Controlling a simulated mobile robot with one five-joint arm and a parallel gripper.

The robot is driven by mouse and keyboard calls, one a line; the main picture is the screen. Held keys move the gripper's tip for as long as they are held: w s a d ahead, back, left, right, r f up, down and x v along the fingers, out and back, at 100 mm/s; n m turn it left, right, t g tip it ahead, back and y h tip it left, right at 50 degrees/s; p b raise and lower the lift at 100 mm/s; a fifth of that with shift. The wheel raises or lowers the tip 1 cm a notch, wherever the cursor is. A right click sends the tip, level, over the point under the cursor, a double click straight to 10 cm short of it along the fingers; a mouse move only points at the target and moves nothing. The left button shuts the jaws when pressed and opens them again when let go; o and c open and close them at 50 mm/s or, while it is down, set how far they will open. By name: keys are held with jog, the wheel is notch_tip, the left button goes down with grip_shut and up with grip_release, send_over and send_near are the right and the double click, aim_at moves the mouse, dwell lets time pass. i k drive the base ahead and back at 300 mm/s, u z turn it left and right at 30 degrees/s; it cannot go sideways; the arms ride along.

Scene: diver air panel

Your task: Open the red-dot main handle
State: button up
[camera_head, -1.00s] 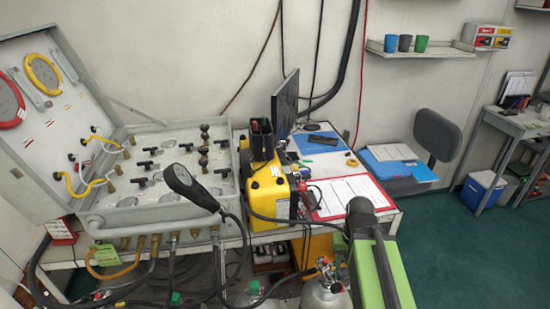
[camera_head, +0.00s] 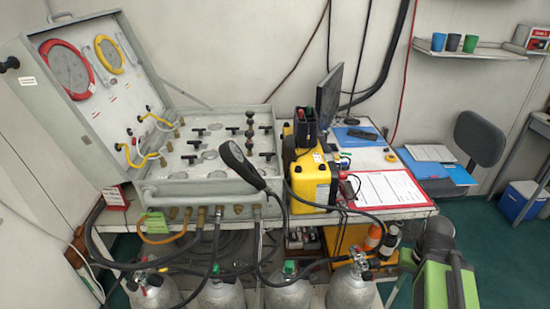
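The grey air panel (camera_head: 165,192) is an open case on the bench at left, with its lid (camera_head: 72,118) raised. Several black T-handles stand on its face, such as one at the front left (camera_head: 191,158) and one at the right (camera_head: 267,156). A column of black knobs (camera_head: 250,124) is near the right side. I cannot make out a red dot on any handle at this size. My green and dark arm (camera_head: 447,287) is at the bottom right, well away from the panel. I see no gripper fingers.
A black handset (camera_head: 240,163) on a hose hangs over the panel's front right. A yellow box (camera_head: 310,180) stands beside the panel. Hoses and several grey cylinders (camera_head: 286,294) crowd the space below the bench. Green floor (camera_head: 490,230) is open at right.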

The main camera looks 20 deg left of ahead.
aim_at(268, 155)
jog(key=z, duration=0.1)
jog(key=k, duration=1.2)
jog(key=u, duration=0.85)
jog(key=i, duration=0.85)
jog(key=u, duration=0.05)
